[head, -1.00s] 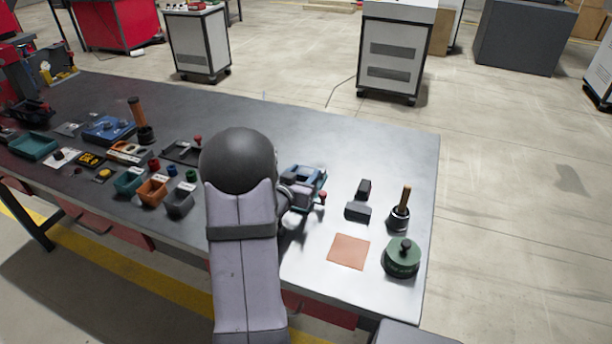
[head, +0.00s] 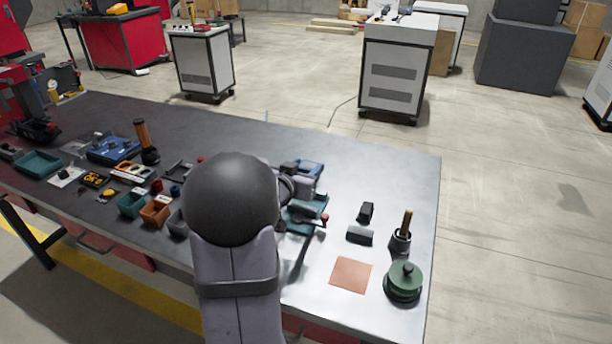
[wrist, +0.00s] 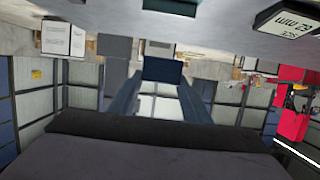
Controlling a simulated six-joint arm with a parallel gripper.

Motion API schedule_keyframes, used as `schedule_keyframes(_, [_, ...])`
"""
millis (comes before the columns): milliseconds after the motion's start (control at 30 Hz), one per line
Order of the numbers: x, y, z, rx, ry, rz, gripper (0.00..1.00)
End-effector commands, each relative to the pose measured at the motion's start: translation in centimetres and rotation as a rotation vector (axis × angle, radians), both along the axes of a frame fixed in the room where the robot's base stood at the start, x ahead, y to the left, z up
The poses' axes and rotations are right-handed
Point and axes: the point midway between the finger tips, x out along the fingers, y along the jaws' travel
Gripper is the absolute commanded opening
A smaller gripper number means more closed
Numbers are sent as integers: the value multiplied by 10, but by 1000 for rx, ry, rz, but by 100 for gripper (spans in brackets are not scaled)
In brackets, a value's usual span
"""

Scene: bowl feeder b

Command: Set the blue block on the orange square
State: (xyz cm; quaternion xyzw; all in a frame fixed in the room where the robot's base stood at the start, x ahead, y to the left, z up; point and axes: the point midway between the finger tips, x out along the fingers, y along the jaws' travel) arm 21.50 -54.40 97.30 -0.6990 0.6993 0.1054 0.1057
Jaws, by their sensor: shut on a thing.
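The orange square (head: 351,275) lies flat and bare on the table's right part in the head view. My gripper (head: 304,180) is up and to the left of it, above the bench, partly hidden by my own arm. It is shut on the blue block (head: 310,167). In the wrist view the dark blue block (wrist: 163,70) sits between the two fingertips of my gripper (wrist: 162,82). The block is apart from the square.
A teal holder with a red knob (head: 324,218) is just below my gripper. Dark blocks (head: 360,235), a wooden-handled tool (head: 402,232) and a green round knob piece (head: 404,280) stand around the square. Bins (head: 155,212) and tools crowd the left. The table's back right is clear.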

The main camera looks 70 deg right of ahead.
Motion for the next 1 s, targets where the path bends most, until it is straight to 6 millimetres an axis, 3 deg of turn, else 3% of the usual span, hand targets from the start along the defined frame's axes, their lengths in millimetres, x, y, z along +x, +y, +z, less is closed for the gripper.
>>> schedule_keyframes(267, [8,2,14,-2,0,15,14])
schedule_keyframes(500, [36,13,23,3,5,69,14])
schedule_keyframes(667, [53,38,0,11,9,115,14])
schedule_keyframes(767, [50,58,-21,11,9,103,14])
schedule_keyframes(867, [37,77,-38,9,8,62,14])
schedule_keyframes(1000, [5,103,-56,7,7,-53,14])
